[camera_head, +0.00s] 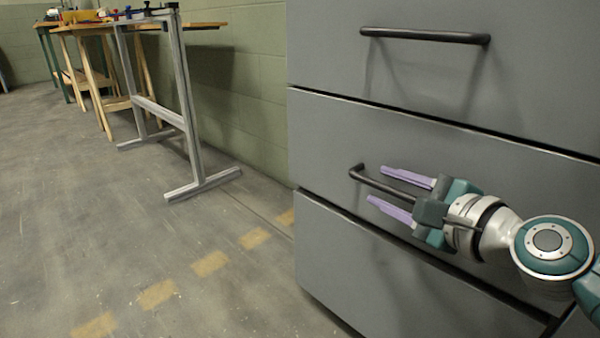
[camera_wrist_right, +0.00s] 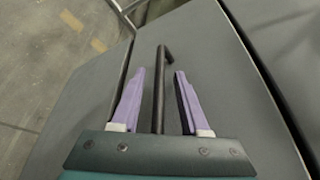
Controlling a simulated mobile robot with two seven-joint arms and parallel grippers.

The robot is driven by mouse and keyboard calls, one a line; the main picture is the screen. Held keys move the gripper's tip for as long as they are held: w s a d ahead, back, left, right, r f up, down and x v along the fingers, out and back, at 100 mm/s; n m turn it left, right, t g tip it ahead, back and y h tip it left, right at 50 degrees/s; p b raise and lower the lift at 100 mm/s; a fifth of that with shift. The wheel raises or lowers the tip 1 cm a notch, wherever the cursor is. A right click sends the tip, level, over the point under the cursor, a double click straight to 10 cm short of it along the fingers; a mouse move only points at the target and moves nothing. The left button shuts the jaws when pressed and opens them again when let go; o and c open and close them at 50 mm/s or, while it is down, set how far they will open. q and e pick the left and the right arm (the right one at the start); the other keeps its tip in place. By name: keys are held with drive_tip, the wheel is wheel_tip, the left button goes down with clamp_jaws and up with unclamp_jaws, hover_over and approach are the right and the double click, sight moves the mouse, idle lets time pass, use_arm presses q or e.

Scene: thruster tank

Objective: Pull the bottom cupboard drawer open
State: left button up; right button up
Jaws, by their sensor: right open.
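The grey cupboard shows three drawer fronts in the head view. The lowest visible front (camera_head: 345,275) shows no handle in the part I see. A dark bar handle (camera_head: 358,173) appears to be on the front above it (camera_head: 330,140). My right gripper (camera_head: 377,184) is open at that handle, its two purple fingers pointing left along the bar. In the right wrist view, the handle (camera_wrist_right: 161,75) runs lengthwise between the open fingers (camera_wrist_right: 160,90), with a gap on each side. I cannot tell how deep the bar sits between them. My left gripper is out of view.
The top drawer front has another dark handle (camera_head: 425,36). A grey metal stand (camera_head: 185,110) and wooden workbenches (camera_head: 95,80) stand along the green wall behind. The floor (camera_head: 130,220) left of the cupboard is clear, with yellow dashes.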

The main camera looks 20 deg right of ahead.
clamp_jaws()
idle(0.3)
idle(1.1)
